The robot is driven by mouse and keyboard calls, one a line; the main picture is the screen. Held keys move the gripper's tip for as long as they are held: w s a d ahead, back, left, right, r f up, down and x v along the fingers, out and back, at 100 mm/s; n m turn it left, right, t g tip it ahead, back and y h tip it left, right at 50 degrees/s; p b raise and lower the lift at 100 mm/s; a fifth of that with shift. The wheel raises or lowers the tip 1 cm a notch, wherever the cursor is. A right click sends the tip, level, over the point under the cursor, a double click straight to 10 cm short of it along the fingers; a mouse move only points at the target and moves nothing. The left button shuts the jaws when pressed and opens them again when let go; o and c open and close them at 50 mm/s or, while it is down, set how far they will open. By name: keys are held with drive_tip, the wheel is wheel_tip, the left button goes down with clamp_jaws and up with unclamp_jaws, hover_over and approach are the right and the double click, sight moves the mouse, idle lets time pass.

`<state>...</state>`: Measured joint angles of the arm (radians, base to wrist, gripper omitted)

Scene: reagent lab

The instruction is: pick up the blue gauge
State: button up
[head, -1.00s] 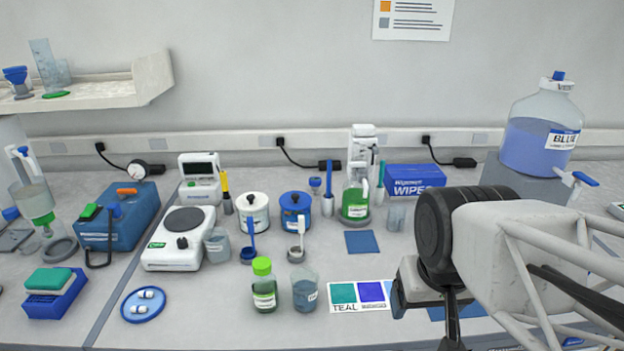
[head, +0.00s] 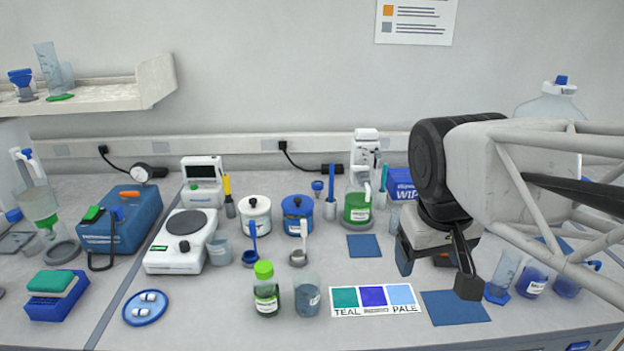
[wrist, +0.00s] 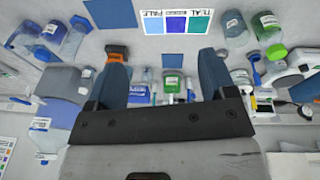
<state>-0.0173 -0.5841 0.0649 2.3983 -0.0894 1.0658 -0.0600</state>
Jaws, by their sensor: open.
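The only dial gauge I can make out is a round white-faced one (head: 140,173) on the back of a blue box (head: 122,220) with an orange handle, at the left of the bench in the head view. My gripper (head: 436,268) is far to its right, over the right part of the bench. It is open, with a dark finger on each side, which also show in the wrist view (wrist: 163,78). A small orange-topped object (wrist: 116,51) shows beside the left finger in the wrist view; I cannot tell what it is. It is mostly hidden by my gripper in the head view.
A colour card (head: 375,301) and a blue mat (head: 455,308) lie at the front. A green-capped bottle (head: 266,290) and a beaker (head: 307,297) stand left of them. Several blue-liquid vessels stand at the right. My arm partly hides the wipes box (head: 402,185) and a large bottle (head: 550,105).

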drive_tip(key=w+r+n+h, duration=0.2)
drive_tip(key=w+n, duration=0.1)
drive_tip(key=w, duration=0.5)
drive_tip(key=w+r+n+h, duration=0.1)
drive_tip(key=w+r+n, duration=0.2)
drive_tip(key=w, duration=0.5)
drive_tip(key=w+a+f+n+h, duration=0.1)
drive_tip(key=w+a+n+h, duration=0.3)
drive_tip(key=w, duration=1.2)
drive_tip(key=w+a+f+n+h, duration=0.15)
drive_tip(key=w+a+n, duration=0.45)
drive_tip(key=w, duration=0.9)
drive_tip(key=w+a+f+n+t+h, duration=0.1)
drive_tip(key=w+a+f+n+h, duration=0.1)
drive_tip(key=w+a, duration=0.4)
drive_tip(key=w+a+f+n+t+h, duration=0.1)
drive_tip(key=w+a+f+n+h, duration=0.2)
drive_tip(key=w, duration=0.5)
drive_tip(key=y, duration=0.2)
approach(318, 188)
drive_tip(key=w+d+f, duration=0.2)
drive_tip(key=w, duration=0.1)
drive_tip(key=shift+f, duration=0.25)
drive_tip(key=shift+x, duration=1.25)
drive_tip(key=shift+d, duration=0.1)
drive_tip(key=shift+x, duration=2.5)
